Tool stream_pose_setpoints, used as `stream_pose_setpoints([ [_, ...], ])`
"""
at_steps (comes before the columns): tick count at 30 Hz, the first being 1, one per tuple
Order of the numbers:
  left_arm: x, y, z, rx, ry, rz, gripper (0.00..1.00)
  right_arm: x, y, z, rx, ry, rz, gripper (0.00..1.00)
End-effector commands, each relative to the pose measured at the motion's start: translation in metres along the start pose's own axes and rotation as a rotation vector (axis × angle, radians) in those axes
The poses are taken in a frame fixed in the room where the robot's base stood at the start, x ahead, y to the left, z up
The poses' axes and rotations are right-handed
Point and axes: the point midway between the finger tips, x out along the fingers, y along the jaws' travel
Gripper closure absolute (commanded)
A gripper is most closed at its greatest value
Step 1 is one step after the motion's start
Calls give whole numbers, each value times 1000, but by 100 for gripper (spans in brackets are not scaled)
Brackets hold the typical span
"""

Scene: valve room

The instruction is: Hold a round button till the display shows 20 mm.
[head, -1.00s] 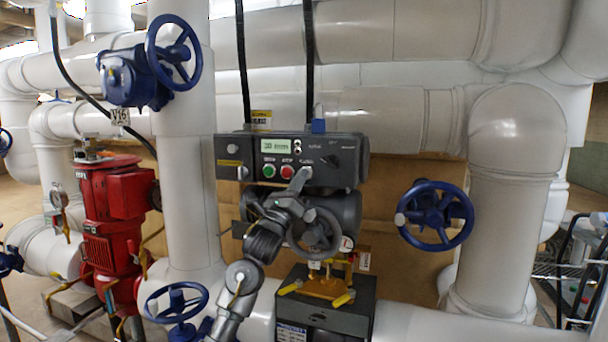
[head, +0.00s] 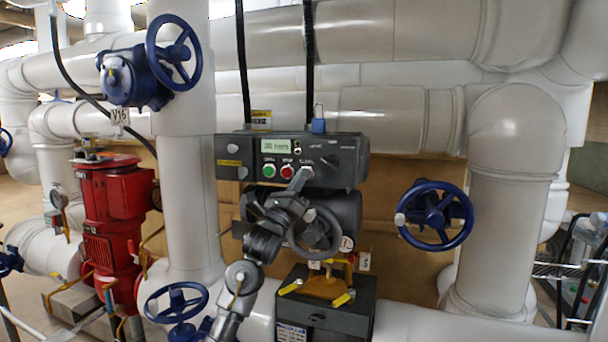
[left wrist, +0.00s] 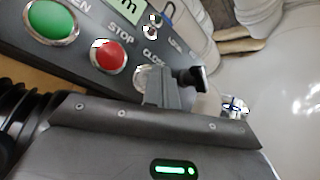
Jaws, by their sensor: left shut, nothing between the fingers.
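The dark grey control panel (head: 232,170) carries a small lit display (head: 275,146) that appears to read 30 mm. Below it sit a green round button (head: 269,171), a red STOP button (head: 287,172) and a pale button labelled CLOSE, which my fingers largely cover. In the left wrist view the green button (left wrist: 50,20), the red button (left wrist: 107,55) and the pale CLOSE button (left wrist: 143,78) stand in a row. My left gripper (head: 301,176) is shut and empty, its fingertips at the CLOSE button. The exact contact is hidden.
A handwheel of the valve actuator (head: 318,235) sits just below the panel beside my arm. Blue handwheels (head: 435,216) stand to the right and left. A red pump (head: 112,205) is at left, and large white pipes (head: 495,200) surround the panel.

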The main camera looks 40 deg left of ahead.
Motion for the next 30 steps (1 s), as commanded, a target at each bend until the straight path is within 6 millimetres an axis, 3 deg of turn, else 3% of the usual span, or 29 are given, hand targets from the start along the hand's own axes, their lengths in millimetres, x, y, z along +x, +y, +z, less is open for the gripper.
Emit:
stream_pose_setpoints([
  [1, -2, 0, -11, -4, 22, 2, 100, 1, 0, 0, 0, 0, 0, 64],
  [17, -3, 0, -11, -4, 22, 2, 100, 1, 0, 0, 0, 0, 0, 64],
  [30, -15, -8, -10, -5, 21, 1, 100, 9, 0, 1, 0, 0, 0, 64],
])
